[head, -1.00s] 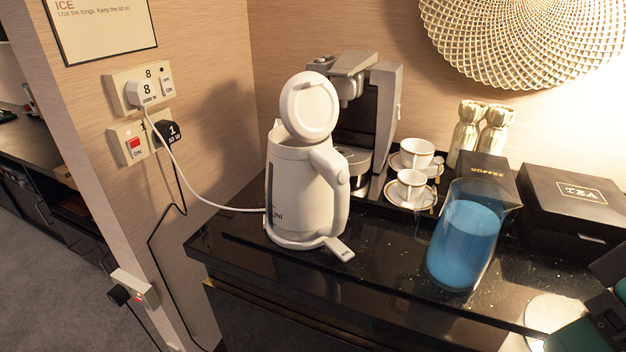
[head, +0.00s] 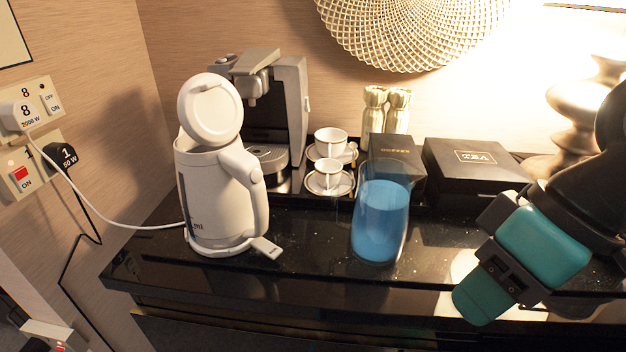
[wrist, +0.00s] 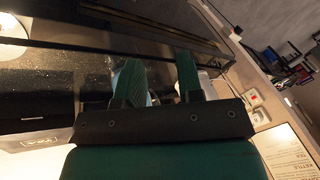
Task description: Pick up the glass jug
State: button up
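The glass jug (head: 381,222) stands upright on the black counter, right of the kettle and in front of the coffee box. It is clear and filled mostly with blue liquid; its spout side points right. My gripper (head: 480,300) is at the lower right in the head view, to the right of the jug and apart from it. In the wrist view my gripper (wrist: 160,74) shows two green fingers spread apart with nothing held between them. A pale patch partly behind the left finger may be the jug; I cannot tell.
A white kettle (head: 221,190) with its lid up stands left of the jug, its cord running to the wall sockets. Behind are a coffee machine (head: 291,110), cups (head: 328,178), a coffee box (head: 398,152) and a tea box (head: 478,172). The counter's front edge is close.

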aim_at(378, 228)
jog(key=z, duration=2.3)
jog(key=k, duration=1.85)
jog(key=u, duration=1.45)
jog(key=i, duration=0.3)
jog(key=u, duration=0.1)
